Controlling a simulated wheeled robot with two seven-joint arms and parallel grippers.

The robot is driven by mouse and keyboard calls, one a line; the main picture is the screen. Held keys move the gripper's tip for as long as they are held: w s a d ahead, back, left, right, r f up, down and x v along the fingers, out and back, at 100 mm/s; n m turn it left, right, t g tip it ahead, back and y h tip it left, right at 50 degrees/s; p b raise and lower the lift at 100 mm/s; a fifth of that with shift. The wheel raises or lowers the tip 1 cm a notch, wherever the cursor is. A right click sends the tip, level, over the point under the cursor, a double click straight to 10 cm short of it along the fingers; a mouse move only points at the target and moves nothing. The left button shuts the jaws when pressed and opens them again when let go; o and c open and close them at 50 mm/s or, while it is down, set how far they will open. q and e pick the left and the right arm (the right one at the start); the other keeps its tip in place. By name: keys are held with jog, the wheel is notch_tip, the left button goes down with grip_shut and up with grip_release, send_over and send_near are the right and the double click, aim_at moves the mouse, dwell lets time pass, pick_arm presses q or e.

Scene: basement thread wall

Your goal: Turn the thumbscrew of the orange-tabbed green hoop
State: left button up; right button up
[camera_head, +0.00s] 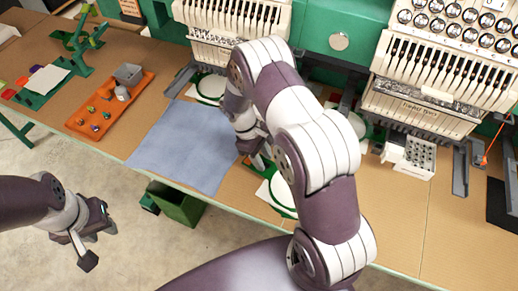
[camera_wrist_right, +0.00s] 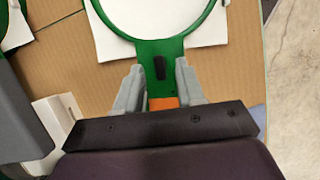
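The green hoop (camera_wrist_right: 205,22) with white fabric lies on the table, its ring partly cut off in the right wrist view. It also shows in the head view (camera_head: 284,211), partly behind my right arm. Its neck carries a black thumbscrew (camera_wrist_right: 159,68) and an orange tab (camera_wrist_right: 163,103). My right gripper (camera_wrist_right: 160,72) has its two grey fingers apart, one on each side of the neck. I cannot tell whether they touch it. It also shows in the head view (camera_head: 258,160). My left gripper (camera_head: 99,245) is open and empty, off the table's front edge.
A blue-grey cloth (camera_head: 185,147) lies left of my right gripper. An orange tray (camera_head: 110,108) with small parts sits further left. Embroidery machines (camera_head: 430,100) line the back. Other hoops (camera_head: 212,88) lie beneath them. A white box (camera_head: 411,157) stands at right.

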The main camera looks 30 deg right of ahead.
jog(key=p+v, duration=0.6)
jog(key=v, duration=0.6)
